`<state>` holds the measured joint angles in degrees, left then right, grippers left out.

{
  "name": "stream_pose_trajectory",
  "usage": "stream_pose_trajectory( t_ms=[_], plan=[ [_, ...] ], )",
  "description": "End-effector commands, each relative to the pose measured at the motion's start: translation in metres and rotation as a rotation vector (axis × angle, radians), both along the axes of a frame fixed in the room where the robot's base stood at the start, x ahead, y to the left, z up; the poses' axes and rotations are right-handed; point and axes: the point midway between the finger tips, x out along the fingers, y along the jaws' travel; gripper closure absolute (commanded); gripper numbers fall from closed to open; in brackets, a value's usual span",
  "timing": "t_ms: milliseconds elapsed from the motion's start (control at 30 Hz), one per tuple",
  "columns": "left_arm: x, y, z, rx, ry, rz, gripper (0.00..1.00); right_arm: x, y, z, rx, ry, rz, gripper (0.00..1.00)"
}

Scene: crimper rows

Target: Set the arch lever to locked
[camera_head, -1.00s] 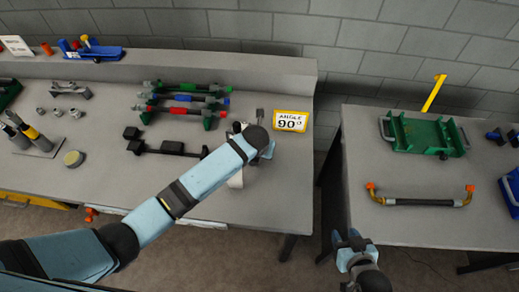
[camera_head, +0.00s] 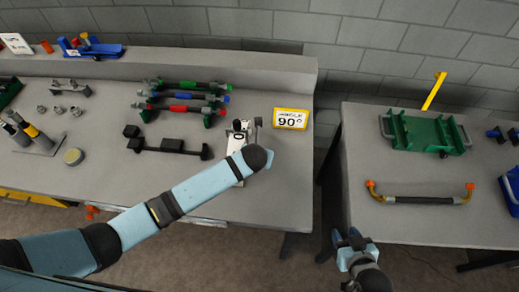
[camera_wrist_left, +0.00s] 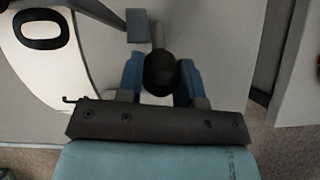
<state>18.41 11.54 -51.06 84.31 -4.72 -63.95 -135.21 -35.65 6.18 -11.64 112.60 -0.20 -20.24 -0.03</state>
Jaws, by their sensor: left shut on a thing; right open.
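The arch lever unit stands near the right end of the left bench, with a white plate (camera_head: 236,143) carrying a black oval mark. The plate also shows at the upper left of the left wrist view (camera_wrist_left: 45,75). A rod runs down from a grey block (camera_wrist_left: 138,25) to a round black knob (camera_wrist_left: 160,78). My left gripper (camera_wrist_left: 160,66) is shut on this knob, with one blue finger on each side. In the head view my own wrist hides these fingers. My right gripper (camera_head: 352,243) is open and empty, low between the two benches.
A yellow-framed 90° sign (camera_head: 290,119) stands just right of the lever unit. A black bracket (camera_head: 168,148) and coloured crimper tools (camera_head: 188,97) lie to the left. The right bench holds a green tray (camera_head: 428,134) and a black bar with orange ends (camera_head: 420,200).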

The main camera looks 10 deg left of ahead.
Motion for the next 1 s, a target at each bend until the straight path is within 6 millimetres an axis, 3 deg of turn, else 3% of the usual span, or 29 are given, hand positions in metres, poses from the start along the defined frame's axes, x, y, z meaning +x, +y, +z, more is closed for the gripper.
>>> stream_pose_trajectory(
  t_ms=[500, 1000],
  plan=[
    [-0.024, 0.000, -0.024, -0.002, -0.338, -0.002, 1.00, -0.003, -0.003, -0.012, -0.026, -0.012, 0.033, 0.57],
    [-0.027, 0.000, -0.027, -0.002, -0.414, 0.000, 1.00, -0.002, 0.001, -0.016, -0.019, -0.010, 0.032, 0.57]
  ],
)
